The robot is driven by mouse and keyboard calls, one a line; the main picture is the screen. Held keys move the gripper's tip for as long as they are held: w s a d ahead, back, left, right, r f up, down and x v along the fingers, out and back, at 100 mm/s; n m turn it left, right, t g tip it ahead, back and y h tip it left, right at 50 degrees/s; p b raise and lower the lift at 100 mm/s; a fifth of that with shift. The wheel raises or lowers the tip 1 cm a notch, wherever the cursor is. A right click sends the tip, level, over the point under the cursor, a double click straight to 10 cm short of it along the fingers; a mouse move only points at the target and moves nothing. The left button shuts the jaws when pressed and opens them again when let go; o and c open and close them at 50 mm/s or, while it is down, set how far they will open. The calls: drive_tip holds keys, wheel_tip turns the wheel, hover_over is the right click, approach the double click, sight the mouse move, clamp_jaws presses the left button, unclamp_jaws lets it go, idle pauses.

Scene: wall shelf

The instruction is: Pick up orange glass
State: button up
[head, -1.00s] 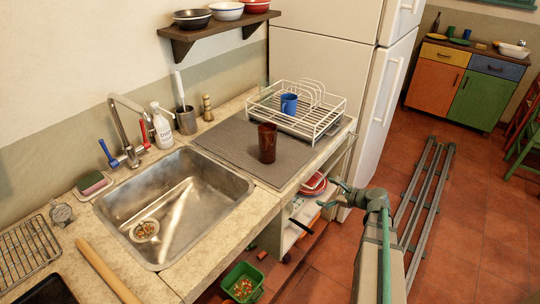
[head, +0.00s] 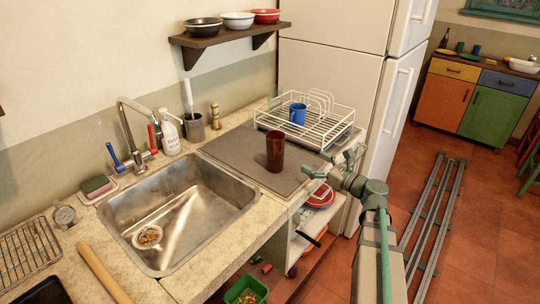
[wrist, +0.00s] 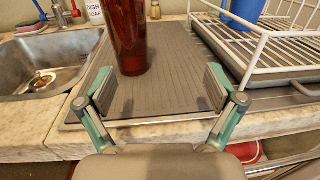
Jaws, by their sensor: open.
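The orange glass, a dark reddish-brown translucent tumbler (head: 275,152), stands upright on the grey drying mat (head: 235,149) beside the sink. In the wrist view the glass (wrist: 126,35) is just beyond my gripper, left of the middle between the fingers, with its top cut off by the frame. My gripper (wrist: 159,90) is open and empty at the counter's front edge, with its fingers over the near edge of the mat. In the head view my gripper (head: 325,177) is to the right of the glass and apart from it.
A white wire dish rack (head: 325,137) with a blue mug (head: 298,114) stands behind and right of the glass. The metal sink (head: 180,205) is to the left. A wall shelf (head: 230,35) holds bowls. The mat around the glass is clear.

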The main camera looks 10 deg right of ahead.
sight(283, 149)
drive_tip(key=shift+n+g+y, duration=0.6)
drive_tip(key=shift+n, duration=0.1)
drive_tip(key=a, duration=0.4)
drive_tip(key=shift+s+a+f, duration=0.15)
drive_tip(key=shift+s+a, duration=0.1)
drive_tip(key=shift+s, duration=0.1)
drive_tip(key=p+x, duration=0.1)
drive_tip(key=x, duration=0.3)
drive_tip(key=shift+w, duration=0.2)
drive_tip(key=shift+p+x, duration=0.75)
drive_tip(key=shift+x, duration=2.3)
drive_tip(key=shift+s+a, duration=0.1)
drive_tip(key=shift+s, duration=0.05)
clamp_jaws()
drive_tip(key=shift+r, duration=0.45)
drive_tip(key=shift+r+b, duration=0.35)
drive_tip(key=shift+r, duration=0.9)
drive_tip(key=s+d+r+b, duration=0.1)
drive_tip(key=s+r+b, duration=0.2)
drive_tip(key=s+r, duration=0.6)
drive_tip(key=shift+s+d+r+b, duration=0.2)
drive_tip(key=shift+s+r+b, duration=0.15)
drive_tip(key=shift+s, duration=1.95)
